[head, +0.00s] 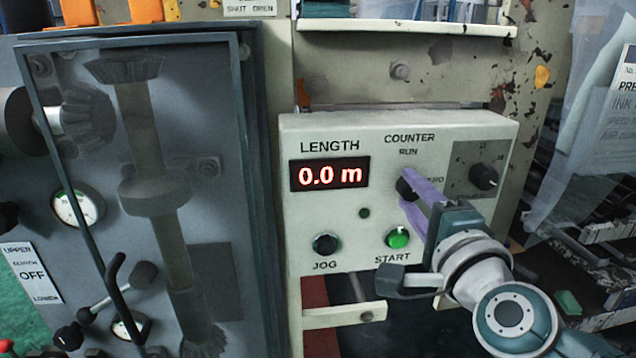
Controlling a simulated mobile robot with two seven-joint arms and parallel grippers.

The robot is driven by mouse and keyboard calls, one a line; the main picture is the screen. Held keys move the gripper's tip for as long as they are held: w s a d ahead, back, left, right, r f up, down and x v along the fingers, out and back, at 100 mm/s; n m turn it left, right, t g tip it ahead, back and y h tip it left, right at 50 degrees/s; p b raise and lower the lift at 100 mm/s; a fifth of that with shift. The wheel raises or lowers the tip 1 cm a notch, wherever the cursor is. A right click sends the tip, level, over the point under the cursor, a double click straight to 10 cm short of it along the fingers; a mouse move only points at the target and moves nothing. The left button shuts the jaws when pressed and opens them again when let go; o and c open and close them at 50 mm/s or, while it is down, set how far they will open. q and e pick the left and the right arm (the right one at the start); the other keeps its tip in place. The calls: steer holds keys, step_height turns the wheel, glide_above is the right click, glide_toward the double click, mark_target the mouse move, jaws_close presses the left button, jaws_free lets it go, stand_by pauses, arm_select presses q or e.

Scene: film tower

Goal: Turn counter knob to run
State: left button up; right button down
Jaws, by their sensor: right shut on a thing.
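The counter knob (404,188) is a small black knob on the pale control box (300,235), below the words COUNTER and RUN. A label ending in "RO" shows to its right, partly hidden by a finger. The knob's pointer direction is too small to tell. My right gripper (405,187) comes in from the lower right, its purple fingers shut on the knob from above and below. The red display (329,175) under LENGTH reads 0.0 m. My left gripper is not in view.
A black JOG button (325,244) and a green START button (398,238) sit below the knob. Another black knob (484,177) is on a grey plate at right. A framed gear cover (160,190) with a lever (115,285) stands left of the box.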

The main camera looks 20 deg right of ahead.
steer(key=shift+c, duration=2.3)
jaws_free()
steer(key=v, duration=1)
